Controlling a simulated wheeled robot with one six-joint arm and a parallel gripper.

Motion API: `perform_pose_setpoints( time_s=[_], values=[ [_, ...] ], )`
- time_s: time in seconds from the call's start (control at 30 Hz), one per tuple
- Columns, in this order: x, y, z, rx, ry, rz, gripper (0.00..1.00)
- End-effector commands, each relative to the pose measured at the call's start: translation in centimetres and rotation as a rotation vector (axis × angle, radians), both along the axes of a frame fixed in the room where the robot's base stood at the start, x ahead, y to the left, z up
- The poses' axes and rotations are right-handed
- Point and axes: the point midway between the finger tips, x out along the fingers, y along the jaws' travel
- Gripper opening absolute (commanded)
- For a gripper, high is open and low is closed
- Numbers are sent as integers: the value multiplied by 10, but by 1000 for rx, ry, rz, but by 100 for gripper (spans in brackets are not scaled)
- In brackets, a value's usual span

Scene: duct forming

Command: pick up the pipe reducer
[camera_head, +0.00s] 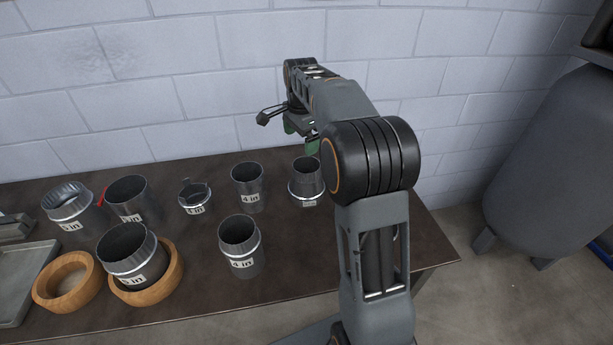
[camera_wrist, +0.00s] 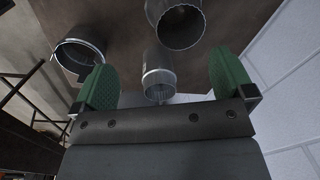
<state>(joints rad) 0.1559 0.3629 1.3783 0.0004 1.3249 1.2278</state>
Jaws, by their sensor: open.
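The likely pipe reducer (camera_head: 306,178) is a grey metal piece with a narrower open top and a bright band around its wider lower part. It stands upright at the right end of the back row on the table, partly beside my arm. My gripper (camera_head: 301,135) is above and behind it, its green fingers apart and empty. In the wrist view my gripper (camera_wrist: 164,80) is open, and a banded metal piece (camera_wrist: 158,76), likely the same reducer, shows between the fingers, beyond them and apart from both.
The dark table (camera_head: 190,290) holds other labelled pipes, including one in front (camera_head: 240,250), one behind (camera_head: 247,190) and a small clamp-like piece (camera_head: 194,197). The block wall (camera_head: 230,90) is close behind; a grey tank (camera_head: 555,165) stands right.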

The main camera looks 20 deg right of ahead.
Motion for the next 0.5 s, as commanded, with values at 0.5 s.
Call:
perform_pose_setpoints(
  time_s=[0.5],
  values=[
    [54,-38,-45,26,78,-431,100]
  ],
)
